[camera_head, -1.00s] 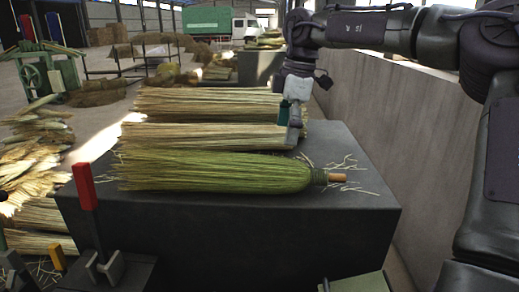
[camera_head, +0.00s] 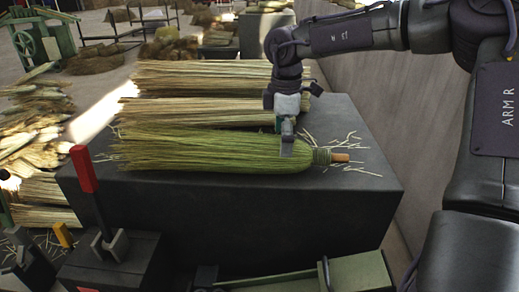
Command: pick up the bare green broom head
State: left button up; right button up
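The green broom head (camera_head: 210,152) lies on its side at the front of the dark block (camera_head: 250,210), bristles to the left. Its bound neck and short orange-brown stub point right. My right gripper (camera_head: 287,150) points down over the right part of the green head, near its thick end. The fingers overlap the head in the picture; I cannot tell whether they touch it or how far apart they are. My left gripper is not in view.
Two straw-coloured broom heads (camera_head: 190,110) (camera_head: 200,74) lie behind the green one. Loose straw litters the block's right side. A red-handled lever (camera_head: 84,170) stands front left, and a concrete wall (camera_head: 385,110) runs along the right.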

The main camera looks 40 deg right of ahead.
jog(key=f, duration=0.1)
jog(key=f+p, duration=0.1)
jog(key=f, duration=0.1)
jog(key=shift+s+d+f+p, duration=0.1)
jog(key=shift+d+f+p, duration=0.05)
jog(key=shift+d+p, duration=0.15)
jog(key=shift+f, duration=0.25)
jog(key=shift+r, duration=0.1)
jog(key=c, duration=0.4)
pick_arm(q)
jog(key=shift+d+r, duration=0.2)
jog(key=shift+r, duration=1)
pick_arm(e)
jog(key=c, duration=1)
